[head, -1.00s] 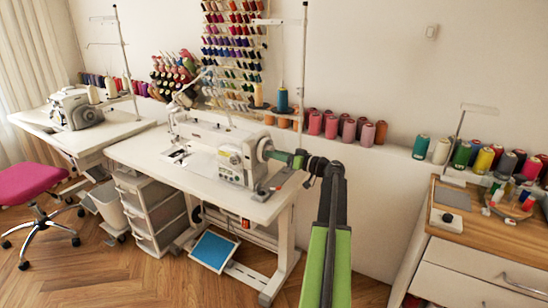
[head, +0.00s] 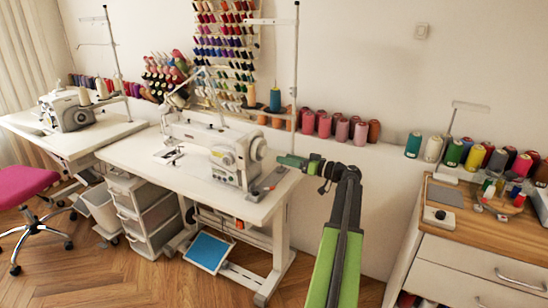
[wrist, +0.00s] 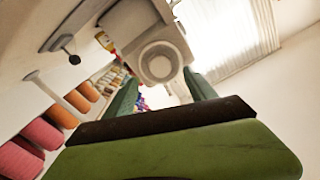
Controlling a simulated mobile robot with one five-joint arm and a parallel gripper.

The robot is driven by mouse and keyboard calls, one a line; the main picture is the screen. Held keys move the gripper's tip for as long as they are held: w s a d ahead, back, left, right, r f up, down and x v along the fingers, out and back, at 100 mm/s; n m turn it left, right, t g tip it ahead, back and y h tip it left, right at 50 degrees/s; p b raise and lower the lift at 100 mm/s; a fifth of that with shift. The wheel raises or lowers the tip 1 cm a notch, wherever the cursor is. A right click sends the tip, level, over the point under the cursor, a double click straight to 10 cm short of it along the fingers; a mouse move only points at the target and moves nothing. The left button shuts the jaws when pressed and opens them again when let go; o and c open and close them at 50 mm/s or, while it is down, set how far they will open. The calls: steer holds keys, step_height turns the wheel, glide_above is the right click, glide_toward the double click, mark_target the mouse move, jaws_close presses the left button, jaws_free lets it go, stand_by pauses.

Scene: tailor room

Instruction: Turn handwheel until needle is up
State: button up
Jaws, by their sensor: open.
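The white sewing machine (head: 215,140) stands on its white table in the middle of the head view. Its round pale handwheel (head: 258,148) is on the right end of the machine; in the wrist view the wheel (wrist: 160,62) faces me as a ring, straight ahead between the fingers. My gripper (head: 282,160) is just right of the wheel and slightly lower, apart from it. In the wrist view my gripper (wrist: 163,92) is open and empty, its green fingers spread either side of the view to the wheel. The needle is too small to make out.
Thread cones (head: 340,128) line the ledge behind. A wooden-topped cabinet (head: 470,222) with spools stands at right. A second sewing machine (head: 65,112) and a pink chair (head: 25,183) are at left. A blue pedal (head: 209,251) lies under the table.

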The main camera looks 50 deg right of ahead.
steer(key=v, duration=0.9)
steer(key=shift+s, duration=0.2)
